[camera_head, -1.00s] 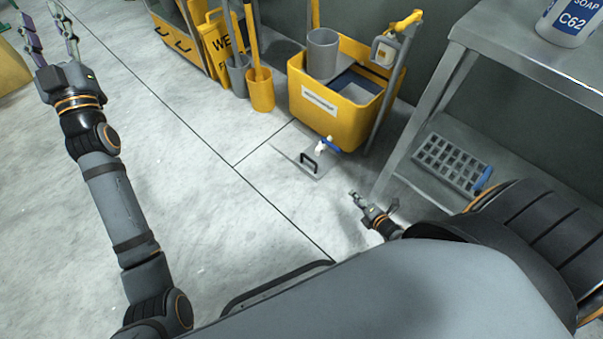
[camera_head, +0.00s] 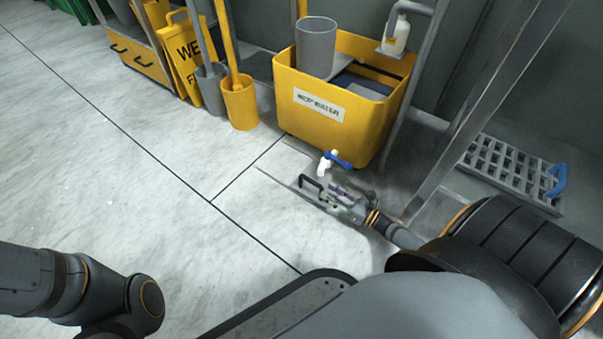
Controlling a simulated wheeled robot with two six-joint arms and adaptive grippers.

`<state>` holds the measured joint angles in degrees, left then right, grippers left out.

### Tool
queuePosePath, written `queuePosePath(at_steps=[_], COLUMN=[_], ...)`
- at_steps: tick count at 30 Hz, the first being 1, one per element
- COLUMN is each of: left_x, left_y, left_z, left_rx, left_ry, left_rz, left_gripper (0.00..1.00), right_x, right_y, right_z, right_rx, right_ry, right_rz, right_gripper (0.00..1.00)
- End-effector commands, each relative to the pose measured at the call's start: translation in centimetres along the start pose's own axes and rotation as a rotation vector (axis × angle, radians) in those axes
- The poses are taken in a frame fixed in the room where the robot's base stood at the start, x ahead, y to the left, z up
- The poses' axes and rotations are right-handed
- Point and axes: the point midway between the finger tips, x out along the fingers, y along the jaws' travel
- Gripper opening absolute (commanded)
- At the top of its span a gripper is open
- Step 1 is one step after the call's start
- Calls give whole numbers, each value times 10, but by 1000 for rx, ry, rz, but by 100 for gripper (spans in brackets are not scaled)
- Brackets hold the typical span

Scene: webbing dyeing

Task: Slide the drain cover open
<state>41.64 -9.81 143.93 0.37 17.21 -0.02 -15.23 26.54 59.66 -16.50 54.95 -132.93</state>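The drain cover (camera_head: 342,177) is a flat grey plate on the floor in front of the yellow mop bucket, partly hidden by my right gripper. Its black bar handle (camera_head: 311,185) stands up from it. My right gripper (camera_head: 331,194) is low over the plate, just right of the handle. Its fingers look parted, with nothing seen between them; whether they touch the handle I cannot tell. My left gripper is out of view; only part of its arm shows at lower left.
A metal rack leg (camera_head: 470,120) and a grey grate (camera_head: 510,168) are at right. Floor to the left is clear.

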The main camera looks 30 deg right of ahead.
Motion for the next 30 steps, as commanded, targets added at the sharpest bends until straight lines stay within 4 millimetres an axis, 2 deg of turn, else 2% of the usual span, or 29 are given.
queuePosePath(at_steps=[5,12,15,21,28,30], left_x=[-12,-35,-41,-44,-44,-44], left_y=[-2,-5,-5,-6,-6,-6], left_z=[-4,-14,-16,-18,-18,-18], left_rx=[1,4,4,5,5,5], left_ry=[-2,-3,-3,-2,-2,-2], left_rz=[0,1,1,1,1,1], left_gripper=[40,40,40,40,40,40], right_x=[24,75,90,104,104,104], right_y=[0,-1,-1,0,0,0], right_z=[-3,-4,-3,0,0,0], right_rx=[0,1,1,2,2,2], right_ry=[-5,-5,-4,-1,-1,-1], right_rz=[2,1,1,-1,-2,-2], right_gripper=[37,37,37,37,37,28])
